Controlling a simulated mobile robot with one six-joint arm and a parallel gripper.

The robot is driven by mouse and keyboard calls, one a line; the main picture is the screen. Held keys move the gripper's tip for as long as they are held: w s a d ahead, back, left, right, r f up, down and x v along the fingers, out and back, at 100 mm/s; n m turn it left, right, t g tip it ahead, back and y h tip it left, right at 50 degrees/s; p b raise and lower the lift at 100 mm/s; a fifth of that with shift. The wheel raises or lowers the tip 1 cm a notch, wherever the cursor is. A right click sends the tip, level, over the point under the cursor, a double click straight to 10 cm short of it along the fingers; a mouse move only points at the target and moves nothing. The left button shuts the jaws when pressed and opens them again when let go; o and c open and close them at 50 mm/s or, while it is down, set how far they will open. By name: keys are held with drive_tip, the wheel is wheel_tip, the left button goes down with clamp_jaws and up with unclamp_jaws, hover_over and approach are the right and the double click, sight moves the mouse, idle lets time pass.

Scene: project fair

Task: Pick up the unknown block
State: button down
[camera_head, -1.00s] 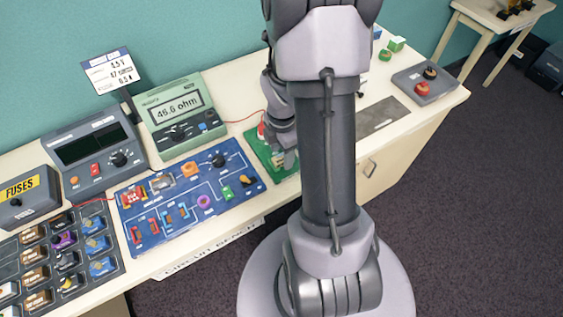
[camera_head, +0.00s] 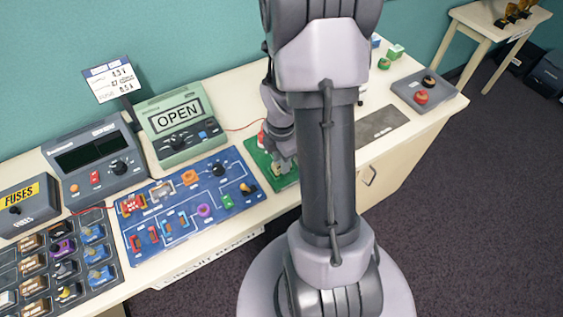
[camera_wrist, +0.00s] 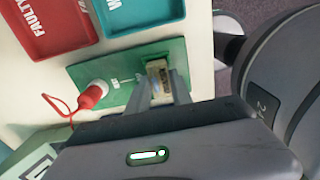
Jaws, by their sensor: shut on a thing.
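The unknown block (camera_wrist: 158,76), small and tan, is between the fingers of my gripper (camera_wrist: 162,86) in the wrist view. My gripper is shut on it, over one end of the green test board (camera_wrist: 113,71). Whether the block's underside is clear of the board is hard to tell. In the head view, my gripper (camera_head: 284,166) is low over the green board (camera_head: 258,155), and my arm hides part of that area. The green meter (camera_head: 178,117) reads OPEN.
A red probe (camera_wrist: 92,96) with a red wire stands on the board beside the block. A red tray (camera_wrist: 54,24) marked FAULTY and a teal tray (camera_wrist: 139,12) lie close by. The blue circuit board (camera_head: 188,203) is left of the green board.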

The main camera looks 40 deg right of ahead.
wheel_tip(320, 180, up, 3)
drive_tip(key=shift+s+f+p, duration=0.1)
drive_tip(key=shift+p, duration=0.45)
drive_tip(key=s+a+r+b, duration=0.1)
drive_tip(key=s+r+b, duration=0.1)
drive_tip(key=s, duration=0.5)
drive_tip(key=s+a+r+b, duration=0.1)
drive_tip(key=s+r+b, duration=0.1)
drive_tip(key=s, duration=0.6)
drive_tip(key=shift+s+b, duration=0.3)
drive_tip(key=shift+b, duration=0.25)
